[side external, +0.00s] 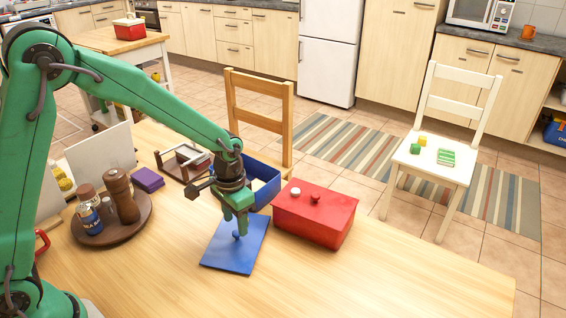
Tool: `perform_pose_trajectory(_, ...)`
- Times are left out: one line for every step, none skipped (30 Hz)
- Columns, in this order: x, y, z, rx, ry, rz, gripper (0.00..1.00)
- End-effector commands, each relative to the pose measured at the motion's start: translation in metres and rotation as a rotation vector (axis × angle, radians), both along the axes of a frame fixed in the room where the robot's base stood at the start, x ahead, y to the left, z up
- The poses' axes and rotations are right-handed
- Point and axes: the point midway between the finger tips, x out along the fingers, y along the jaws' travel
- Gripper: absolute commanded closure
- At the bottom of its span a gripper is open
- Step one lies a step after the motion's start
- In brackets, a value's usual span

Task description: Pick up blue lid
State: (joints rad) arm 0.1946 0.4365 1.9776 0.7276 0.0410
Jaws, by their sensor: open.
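The blue lid (230,254) lies flat on the wooden table, with a small blue knob (238,235) near its upper middle. My gripper (240,226) is over the lid, pointing down, with its fingertips at or just above the knob. The jaws are open. From this view I cannot tell whether the fingers are around the knob or touching it. A blue box (265,191) without a cover stands just behind my gripper, partly hidden by it. Something pale shows inside the box.
A red box (318,212) with a lid, carrying a white and a red knob, stands right of the blue lid. A round wooden tray (112,234) with shakers and a pepper mill is at left. A purple block (147,180) lies behind it. The table's front right is clear.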

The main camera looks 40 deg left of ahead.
Motion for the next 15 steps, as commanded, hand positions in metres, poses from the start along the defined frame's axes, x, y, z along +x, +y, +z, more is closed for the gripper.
perform_pose_trajectory(0.000,0.001,-0.007,0.001,0.003,0.000,0.54)
perform_pose_trajectory(0.000,0.001,-0.011,0.001,0.003,0.000,0.54)
perform_pose_trajectory(0.000,0.001,-0.015,0.001,0.003,0.000,0.54)
perform_pose_trajectory(0.000,0.001,-0.019,0.001,0.003,0.000,0.54)
perform_pose_trajectory(0.000,0.001,-0.022,0.001,0.003,0.000,0.54)
perform_pose_trajectory(0.000,0.001,-0.025,0.001,0.003,0.000,0.54)
perform_pose_trajectory(0.000,0.001,-0.027,0.000,0.002,0.000,0.54)
perform_pose_trajectory(0.000,0.001,-0.029,0.000,0.002,0.000,0.54)
perform_pose_trajectory(0.000,0.001,-0.031,0.000,0.001,0.000,0.54)
perform_pose_trajectory(0.000,0.001,-0.032,0.000,0.001,0.000,0.54)
perform_pose_trajectory(0.000,0.001,-0.033,0.000,0.001,0.000,0.54)
perform_pose_trajectory(0.000,0.001,-0.033,0.000,0.001,0.000,0.54)
perform_pose_trajectory(0.000,0.001,-0.033,0.000,0.000,0.000,0.54)
perform_pose_trajectory(0.000,0.001,-0.033,0.000,0.000,0.000,0.54)
perform_pose_trajectory(0.000,0.001,-0.033,0.000,0.000,0.000,0.54)
